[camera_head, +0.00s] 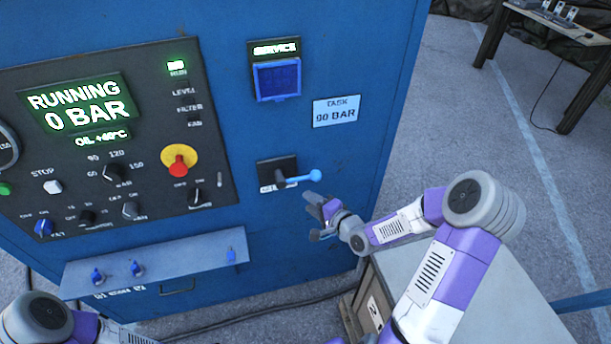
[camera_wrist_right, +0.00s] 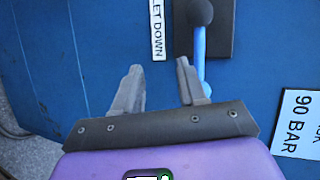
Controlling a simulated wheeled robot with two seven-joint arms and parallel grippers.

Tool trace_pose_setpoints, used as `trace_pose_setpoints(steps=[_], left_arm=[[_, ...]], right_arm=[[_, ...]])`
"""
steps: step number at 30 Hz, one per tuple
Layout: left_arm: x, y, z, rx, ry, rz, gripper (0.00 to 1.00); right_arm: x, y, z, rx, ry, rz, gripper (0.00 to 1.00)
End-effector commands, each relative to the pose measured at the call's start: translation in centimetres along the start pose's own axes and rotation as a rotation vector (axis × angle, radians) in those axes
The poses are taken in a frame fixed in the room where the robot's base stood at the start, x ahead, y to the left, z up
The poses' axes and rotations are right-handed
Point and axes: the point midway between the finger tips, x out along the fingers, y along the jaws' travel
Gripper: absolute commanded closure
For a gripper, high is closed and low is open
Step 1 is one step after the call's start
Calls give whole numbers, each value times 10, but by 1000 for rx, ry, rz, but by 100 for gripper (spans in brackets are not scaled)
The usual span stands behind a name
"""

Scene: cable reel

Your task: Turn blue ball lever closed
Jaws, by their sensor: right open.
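The blue ball lever (camera_head: 300,179) sticks out to the right, near level, from a black mount (camera_head: 277,168) on the blue cabinet front. Its ball (camera_head: 316,175) is at the right end. My right gripper (camera_head: 314,214) is open just below the ball, with nothing seen between its fingers. In the right wrist view, the open fingers (camera_wrist_right: 159,67) point at the panel. My left gripper is out of view.
A control panel (camera_head: 228,140) with knobs and a red stop button (camera_head: 179,160) is to the left. A ledge (camera_head: 160,268) with small blue levers juts out below. A grey-topped bench (camera_head: 505,300) stands lower right.

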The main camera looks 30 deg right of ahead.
Motion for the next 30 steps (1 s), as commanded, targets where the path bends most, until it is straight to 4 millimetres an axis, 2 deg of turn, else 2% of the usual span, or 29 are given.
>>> trace_pose_setpoints(steps=[1,3,8,21,30], left_arm=[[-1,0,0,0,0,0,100],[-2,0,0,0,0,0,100],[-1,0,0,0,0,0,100],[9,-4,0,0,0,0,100],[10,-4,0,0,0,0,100]], right_arm=[[-8,-15,-14,20,21,-41,59],[-14,-29,-23,46,29,-84,59],[-16,-43,-30,73,29,-127,59],[46,-50,-31,77,28,-128,59],[55,-51,-32,76,30,-125,59]])
